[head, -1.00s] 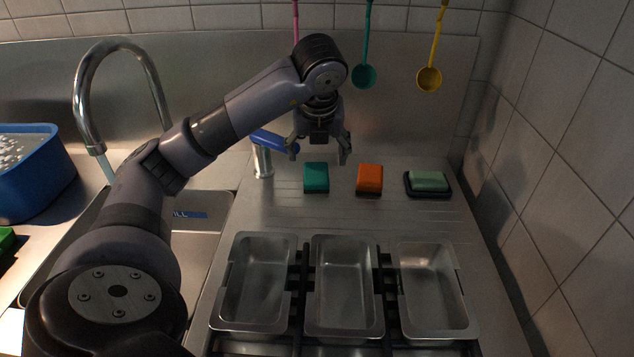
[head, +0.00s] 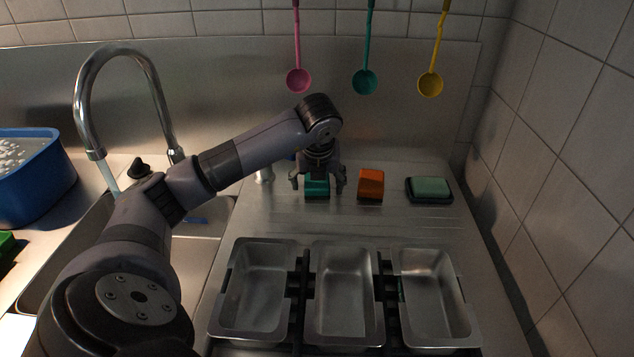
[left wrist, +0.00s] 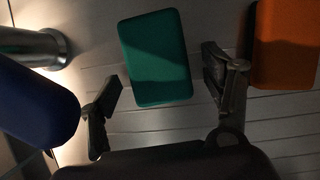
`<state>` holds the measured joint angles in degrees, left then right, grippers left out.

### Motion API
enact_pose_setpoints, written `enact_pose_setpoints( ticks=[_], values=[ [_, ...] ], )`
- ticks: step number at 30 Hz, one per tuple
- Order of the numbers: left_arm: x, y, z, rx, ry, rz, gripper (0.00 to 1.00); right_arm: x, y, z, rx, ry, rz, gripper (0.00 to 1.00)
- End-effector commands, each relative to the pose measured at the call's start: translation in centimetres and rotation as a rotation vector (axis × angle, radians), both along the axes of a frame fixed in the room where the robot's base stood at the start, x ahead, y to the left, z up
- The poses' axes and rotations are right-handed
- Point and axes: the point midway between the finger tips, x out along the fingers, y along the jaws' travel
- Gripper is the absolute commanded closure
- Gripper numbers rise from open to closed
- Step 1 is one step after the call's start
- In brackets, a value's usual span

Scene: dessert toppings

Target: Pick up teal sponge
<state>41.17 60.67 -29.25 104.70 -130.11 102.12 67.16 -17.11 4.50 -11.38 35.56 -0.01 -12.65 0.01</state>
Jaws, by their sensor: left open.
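The teal sponge (head: 317,189) lies on the metal drainboard, left of the orange sponge. My left gripper (head: 318,187) is open and has come down over it, with a finger on each side in the head view. The gripper hides part of the sponge there. In the left wrist view the teal sponge (left wrist: 157,57) shows whole, ahead of and between the two open fingers (left wrist: 165,95). I cannot tell whether a finger touches it. My right gripper is not in view.
The orange sponge (head: 370,184) sits close right of the gripper; a pale green sponge (head: 431,187) rests on a dark dish farther right. Several metal pans stand in front, including the middle pan (head: 345,290). A blue-handled item (left wrist: 35,105) and metal post (left wrist: 40,48) are close left. Ladles hang behind.

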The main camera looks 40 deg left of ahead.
Motion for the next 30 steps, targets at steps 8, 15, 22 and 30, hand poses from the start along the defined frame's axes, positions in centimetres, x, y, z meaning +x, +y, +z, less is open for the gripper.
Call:
enact_pose_setpoints(
  ticks=[8, 15, 22, 30],
  values=[
    [0.0, -0.03, 0.05, 0.0, 0.0, 0.0, 0.41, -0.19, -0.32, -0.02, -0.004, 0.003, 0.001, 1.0],
    [0.0, -0.02, 0.06, 0.0, 0.0, 0.0, 0.57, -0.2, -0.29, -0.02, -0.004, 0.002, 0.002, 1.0],
    [0.0, -0.03, 0.07, 0.0, -0.001, 0.0, 0.66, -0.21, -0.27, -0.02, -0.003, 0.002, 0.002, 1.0],
    [0.02, 0.0, 0.77, 0.001, -0.002, 0.0, 0.66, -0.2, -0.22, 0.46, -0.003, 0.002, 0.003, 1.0]
  ],
)
